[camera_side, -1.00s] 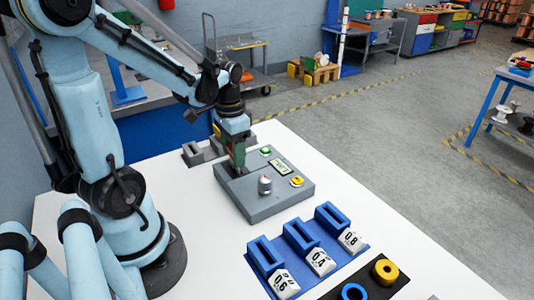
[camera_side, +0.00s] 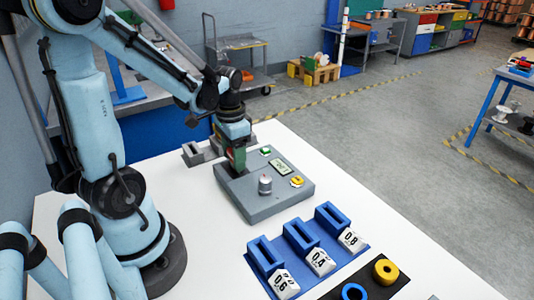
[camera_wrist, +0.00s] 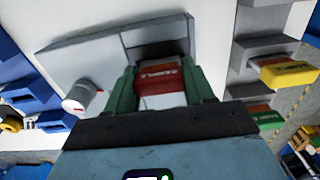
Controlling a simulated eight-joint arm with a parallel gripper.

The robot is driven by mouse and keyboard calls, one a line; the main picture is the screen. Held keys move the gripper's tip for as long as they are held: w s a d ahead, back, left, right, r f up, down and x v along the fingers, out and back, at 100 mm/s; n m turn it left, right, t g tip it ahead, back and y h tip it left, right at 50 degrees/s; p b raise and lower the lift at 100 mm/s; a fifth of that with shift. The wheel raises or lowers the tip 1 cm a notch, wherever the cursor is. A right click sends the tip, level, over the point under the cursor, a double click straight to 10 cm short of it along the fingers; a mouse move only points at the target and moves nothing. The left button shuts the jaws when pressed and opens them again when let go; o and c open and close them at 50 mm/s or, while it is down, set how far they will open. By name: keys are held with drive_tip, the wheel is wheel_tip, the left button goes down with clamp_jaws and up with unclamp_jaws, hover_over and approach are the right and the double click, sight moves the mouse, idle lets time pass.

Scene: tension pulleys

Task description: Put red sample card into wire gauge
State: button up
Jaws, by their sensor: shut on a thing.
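The wire gauge (camera_side: 265,188) is a flat grey box on the white table, with a green button, a small display, a yellow button and a silver knob. My gripper (camera_side: 236,160) points down over the gauge's rear left end. In the wrist view, its green fingers (camera_wrist: 162,82) are shut on the red sample card (camera_wrist: 160,76), which has a pale lettered label. The card is at the gauge's dark slot (camera_wrist: 158,48). I cannot tell how deep its lower edge sits. In the side view the card is mostly hidden by the fingers.
Grey holders (camera_side: 194,153) stand behind the gauge to the left; in the wrist view a yellow-ended piece (camera_wrist: 289,74) shows at a grey holder. Blue slotted stands (camera_side: 300,236) labelled 0.6, 0.4 and 0.8 are in front. A dark tray holds a yellow ring (camera_side: 386,271) and a blue ring (camera_side: 353,292).

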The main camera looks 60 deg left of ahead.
drive_tip(key=shift+f, duration=0.3)
drive_tip(key=o, duration=1.4)
drive_tip(key=shift+o, duration=0.2)
drive_tip(key=shift+r, duration=0.1)
drive_tip(key=shift+r, duration=3.9)
drive_tip(key=w+d+r+t, duration=0.1)
drive_tip(key=w+d+t, duration=0.1)
drive_tip(key=d+t, duration=0.5)
drive_tip(key=d, duration=0.6)
drive_tip(key=shift+w+d+r, duration=0.25)
drive_tip(key=shift+r, duration=0.1)
